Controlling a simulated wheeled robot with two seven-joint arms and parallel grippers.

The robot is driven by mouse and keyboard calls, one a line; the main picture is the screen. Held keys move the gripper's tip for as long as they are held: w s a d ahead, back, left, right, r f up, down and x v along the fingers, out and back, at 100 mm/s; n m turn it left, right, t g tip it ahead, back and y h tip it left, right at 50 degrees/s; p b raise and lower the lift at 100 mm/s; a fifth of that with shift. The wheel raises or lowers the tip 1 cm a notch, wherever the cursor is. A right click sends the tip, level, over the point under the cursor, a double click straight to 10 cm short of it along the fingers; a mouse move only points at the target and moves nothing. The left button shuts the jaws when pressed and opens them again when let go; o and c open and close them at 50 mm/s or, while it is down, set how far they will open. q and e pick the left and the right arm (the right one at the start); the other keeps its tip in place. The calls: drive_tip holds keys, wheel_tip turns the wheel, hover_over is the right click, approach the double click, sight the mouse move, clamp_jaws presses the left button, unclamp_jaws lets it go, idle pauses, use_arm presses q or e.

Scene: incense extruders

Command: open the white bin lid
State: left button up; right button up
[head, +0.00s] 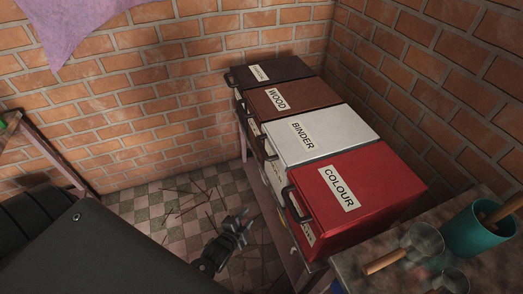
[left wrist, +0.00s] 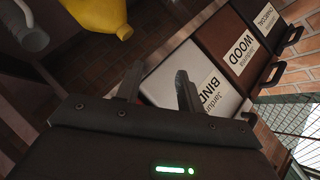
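The white bin (head: 345,125) stands in a row of bins, with its flat lid shut and a label reading BINDER (head: 303,135). A dark handle (head: 268,148) sits on its front edge. In the left wrist view the white lid (left wrist: 178,72) lies beyond the fingers, its label partly hidden by one finger. My left gripper (head: 240,220) is low over the floor, in front of and to the left of the bins, apart from the handle. In the left wrist view its fingers (left wrist: 158,78) are spread with nothing between them. My right gripper is not in view.
A red COLOUR bin (head: 375,185) is on the near side; the brown WOOD bin (head: 300,97) and a darker bin (head: 285,68) are beyond. The checkered floor (head: 180,212) has scattered sticks.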

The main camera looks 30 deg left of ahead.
use_arm(q)
drive_tip(key=w+r+m+t, duration=0.2)
drive_tip(key=w+r+t, duration=0.2)
drive_tip(key=r, duration=0.9)
drive_tip(key=m+t+y, duration=0.1)
drive_tip(key=t, duration=0.1)
approach(261, 147)
drive_tip(key=w, duration=1)
drive_tip(key=shift+a+r+p, duration=0.25)
drive_tip(key=shift+a+p, duration=0.05)
drive_tip(key=shift+p, duration=0.05)
clamp_jaws()
